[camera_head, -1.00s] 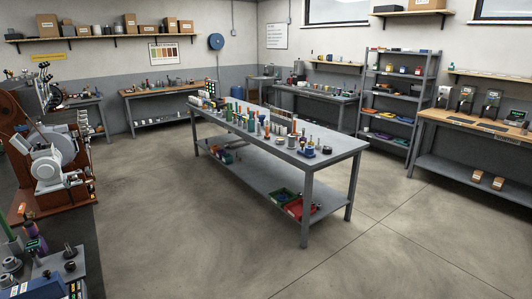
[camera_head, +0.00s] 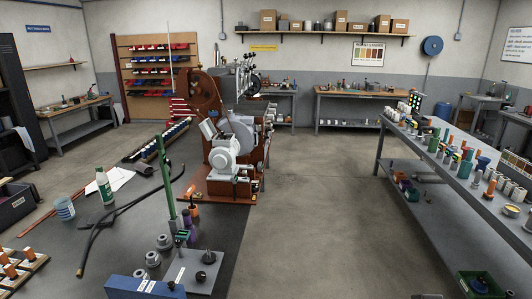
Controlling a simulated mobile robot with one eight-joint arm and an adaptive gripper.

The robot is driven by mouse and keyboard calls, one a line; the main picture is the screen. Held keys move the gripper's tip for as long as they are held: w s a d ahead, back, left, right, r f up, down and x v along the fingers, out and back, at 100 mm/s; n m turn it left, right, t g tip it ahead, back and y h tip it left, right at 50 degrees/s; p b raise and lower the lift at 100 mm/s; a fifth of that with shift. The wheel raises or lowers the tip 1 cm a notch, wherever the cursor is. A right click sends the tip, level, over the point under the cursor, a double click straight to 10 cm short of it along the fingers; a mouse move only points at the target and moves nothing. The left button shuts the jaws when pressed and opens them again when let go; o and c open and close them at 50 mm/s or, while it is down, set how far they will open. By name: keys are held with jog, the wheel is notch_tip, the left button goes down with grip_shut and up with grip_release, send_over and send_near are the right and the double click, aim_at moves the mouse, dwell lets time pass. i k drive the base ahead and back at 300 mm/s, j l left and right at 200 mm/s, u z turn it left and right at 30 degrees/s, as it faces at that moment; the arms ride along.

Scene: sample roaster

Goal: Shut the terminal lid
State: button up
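A machine with a rounded grey motor-like housing (camera_head: 232,152) stands on a reddish-brown wooden base (camera_head: 228,188), left of the middle of the view. A small tilted grey plate (camera_head: 208,128) stands up at the upper left of the housing. It may be the terminal lid, raised, but it is too small to be sure. A brown disc-shaped part (camera_head: 203,93) rises behind it. My gripper is not in view, so its state and its distance from the lid do not show.
A dark bench top (camera_head: 215,235) lies in front of the machine, with a blue box (camera_head: 145,287), a green-and-white bottle (camera_head: 104,187) and small grey parts. A long grey table (camera_head: 440,165) stands at the right. Open concrete floor (camera_head: 315,210) lies between them.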

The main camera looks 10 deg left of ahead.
aim_at(208, 130)
jog(key=i, duration=2.15)
